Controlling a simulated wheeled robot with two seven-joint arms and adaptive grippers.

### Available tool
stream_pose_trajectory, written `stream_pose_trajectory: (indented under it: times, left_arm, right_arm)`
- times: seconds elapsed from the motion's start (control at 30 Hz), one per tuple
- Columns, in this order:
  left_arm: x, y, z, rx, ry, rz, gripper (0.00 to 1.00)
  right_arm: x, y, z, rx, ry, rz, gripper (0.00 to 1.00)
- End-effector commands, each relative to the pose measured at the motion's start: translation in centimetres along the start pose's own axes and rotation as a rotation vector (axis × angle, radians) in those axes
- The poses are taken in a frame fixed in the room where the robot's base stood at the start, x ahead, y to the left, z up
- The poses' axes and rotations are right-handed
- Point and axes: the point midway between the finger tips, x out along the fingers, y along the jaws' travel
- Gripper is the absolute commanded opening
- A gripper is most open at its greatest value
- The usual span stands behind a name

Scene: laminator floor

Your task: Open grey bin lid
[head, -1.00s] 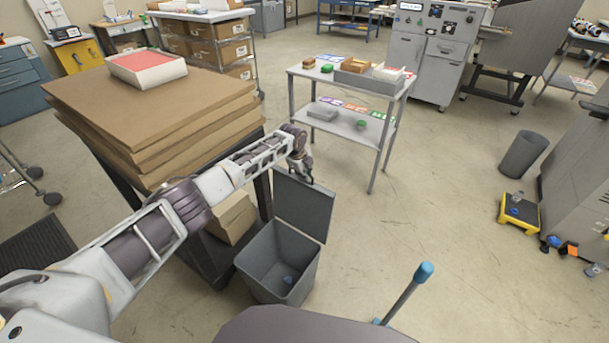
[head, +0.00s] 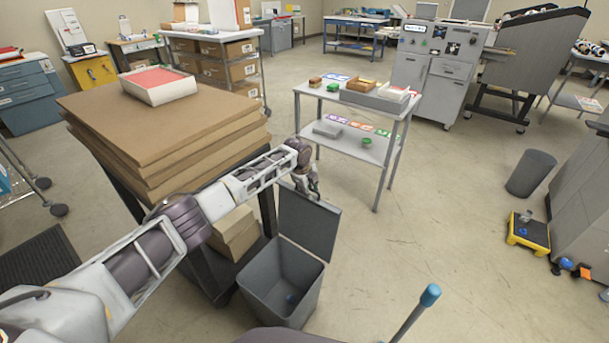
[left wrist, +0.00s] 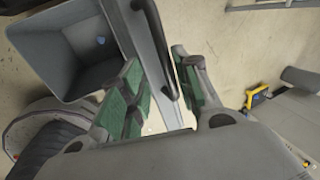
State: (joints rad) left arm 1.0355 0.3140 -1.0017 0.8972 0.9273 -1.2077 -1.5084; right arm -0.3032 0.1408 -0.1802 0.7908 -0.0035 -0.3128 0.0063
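The grey bin (head: 283,298) stands on the floor beside the cardboard stack, with a small blue item (head: 292,299) inside. Its grey lid (head: 308,224) is raised, standing up steeply from the bin's far side, so the bin's mouth is open. My left gripper (head: 314,194) is at the lid's upper edge. In the left wrist view its green-padded fingers (left wrist: 160,88) are spread apart, with the lid's edge and dark handle (left wrist: 160,48) running between them. I cannot tell whether either pad touches the lid. My right gripper is not in view.
A stack of brown boards (head: 165,125) on a dark cart stands left of the bin. A grey two-tier table (head: 345,148) is behind it. A grey rod with a blue end (head: 428,296) rises at the front. Floor to the right is clear up to a dark wastebasket (head: 531,173).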

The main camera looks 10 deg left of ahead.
Motion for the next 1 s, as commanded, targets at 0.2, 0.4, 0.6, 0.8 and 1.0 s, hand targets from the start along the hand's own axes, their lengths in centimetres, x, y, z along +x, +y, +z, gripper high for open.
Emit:
stream_pose_trajectory:
  times: [0.2, 0.4, 0.6, 0.8, 1.0]
  left_arm:
    - [-2.0, 0.0, 0.1, 0.001, -0.001, -0.002, 0.32]
    - [-4.0, -0.1, 0.1, 0.0, -0.002, -0.003, 0.32]
    - [-6.2, -0.1, 0.1, 0.0, -0.001, -0.005, 0.32]
    - [-8.6, -0.1, 0.0, 0.0, -0.002, -0.004, 0.32]
    - [-10.2, -0.1, 0.0, -0.001, -0.001, -0.004, 0.32]
  right_arm:
    - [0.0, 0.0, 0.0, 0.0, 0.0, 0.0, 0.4]
    - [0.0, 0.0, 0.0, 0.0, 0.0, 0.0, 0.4]
    - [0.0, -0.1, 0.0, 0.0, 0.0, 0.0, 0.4]
    - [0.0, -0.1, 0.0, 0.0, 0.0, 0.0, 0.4]
    - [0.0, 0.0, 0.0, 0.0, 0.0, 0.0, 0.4]
